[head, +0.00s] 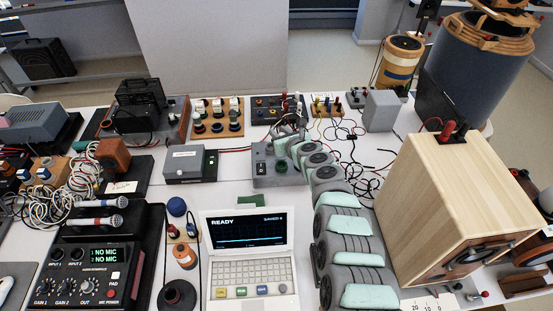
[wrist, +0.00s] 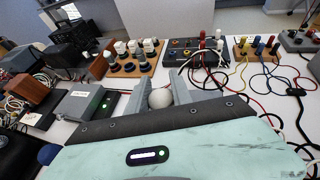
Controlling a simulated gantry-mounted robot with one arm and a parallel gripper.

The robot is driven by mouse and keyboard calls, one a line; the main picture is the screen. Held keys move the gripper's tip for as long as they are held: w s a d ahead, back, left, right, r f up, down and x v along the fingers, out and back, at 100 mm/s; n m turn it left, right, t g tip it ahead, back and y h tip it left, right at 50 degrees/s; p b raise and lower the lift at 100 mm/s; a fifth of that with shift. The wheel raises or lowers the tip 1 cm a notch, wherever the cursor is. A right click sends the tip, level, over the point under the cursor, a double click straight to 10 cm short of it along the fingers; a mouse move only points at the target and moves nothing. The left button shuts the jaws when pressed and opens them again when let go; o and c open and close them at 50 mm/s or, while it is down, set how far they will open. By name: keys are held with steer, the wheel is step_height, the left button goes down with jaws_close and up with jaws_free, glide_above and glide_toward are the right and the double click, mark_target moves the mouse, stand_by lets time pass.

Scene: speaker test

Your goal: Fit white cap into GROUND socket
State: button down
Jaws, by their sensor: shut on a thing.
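In the wrist view, my gripper (wrist: 160,92) is shut on the white cap (wrist: 160,98), a pale round thing between its two grey fingers. In the head view, my gripper (head: 291,124) is near the front of a dark socket box (head: 264,104) with red, white and dark plugs. The same dark box (wrist: 184,57) is ahead of the gripper in the wrist view. No GROUND label is readable, so I cannot tell which socket it is. The cap is too small or hidden to make out in the head view.
A grey control box (head: 262,180) stands beneath my arm. A wooden board with knobs (head: 217,118) is left of the dark box, and a yellow terminal board (head: 327,107) is right. Loose cables (head: 352,140) lie at right. A large wooden cabinet (head: 440,190) stands close to my arm.

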step_height(320, 180, down, 11)
steer(key=b, duration=0.4)
steer(key=shift+f+b, duration=0.2)
steer(key=shift+b, duration=0.2)
steer(key=c, duration=1.1)
jaws_free()
steer(key=shift+c, duration=0.2)
steer(key=shift+r, duration=0.1)
steer(key=shift+s+r+p, duration=0.15)
steer(key=shift+r+p, duration=0.3)
steer(key=shift+p, duration=0.15)
steer(key=p+v, duration=0.6)
steer(key=shift+d+r, duration=0.1)
steer(key=shift+d, duration=0.05)
steer(key=shift+s+d, duration=0.1)
steer(key=shift+s, duration=0.3)
steer(key=shift+p+v, duration=1.65)
steer(key=shift+v, duration=0.7)
